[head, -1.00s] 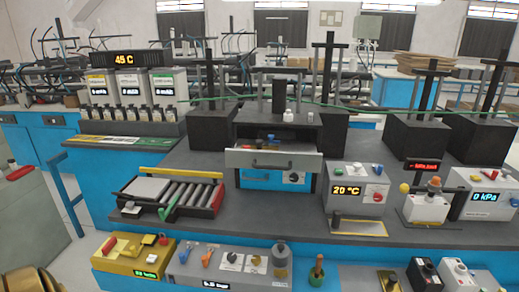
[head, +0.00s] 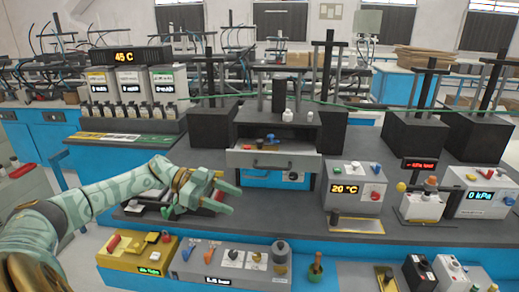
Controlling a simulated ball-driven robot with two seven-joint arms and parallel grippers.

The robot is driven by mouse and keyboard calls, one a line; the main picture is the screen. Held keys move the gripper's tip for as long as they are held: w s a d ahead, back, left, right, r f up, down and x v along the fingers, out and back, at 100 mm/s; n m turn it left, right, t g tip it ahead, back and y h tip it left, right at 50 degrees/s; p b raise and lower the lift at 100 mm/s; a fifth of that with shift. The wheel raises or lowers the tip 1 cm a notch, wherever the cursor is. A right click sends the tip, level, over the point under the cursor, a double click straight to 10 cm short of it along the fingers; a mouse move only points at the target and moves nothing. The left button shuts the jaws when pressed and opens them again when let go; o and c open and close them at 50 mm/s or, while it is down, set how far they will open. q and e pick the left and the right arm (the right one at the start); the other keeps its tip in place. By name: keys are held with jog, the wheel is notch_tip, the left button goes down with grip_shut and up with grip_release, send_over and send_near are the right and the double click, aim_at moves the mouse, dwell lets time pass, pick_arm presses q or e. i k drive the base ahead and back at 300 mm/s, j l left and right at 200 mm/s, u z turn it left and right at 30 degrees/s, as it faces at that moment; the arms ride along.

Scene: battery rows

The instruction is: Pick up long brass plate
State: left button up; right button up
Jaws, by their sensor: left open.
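A long, flat brass-coloured plate (head: 357,225) lies at the front of the bench, before the box with the 20 °C display. A smaller brass-coloured piece (head: 385,278) shows on the lower shelf at the bottom right; I cannot tell its full shape. My left gripper (head: 230,199) is open and empty, with its fingers pointing right. It is over the roller tray, well to the left of the long plate, and hides most of that tray. My right gripper is not in view.
An open drawer (head: 273,160) juts out at the bench centre. The 20 °C box (head: 355,188) stands right behind the long plate. A gauge unit (head: 424,205) is to its right. Bare bench top (head: 285,212) lies between my left gripper and the plate.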

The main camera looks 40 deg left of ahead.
aim_at(258, 146)
jog(key=i+j, duration=0.25)
jog(key=j, duration=0.15)
jog(key=i+j, duration=0.55)
jog(key=j, duration=0.25)
jog(key=i+j, duration=0.25)
jog(key=j, duration=0.15)
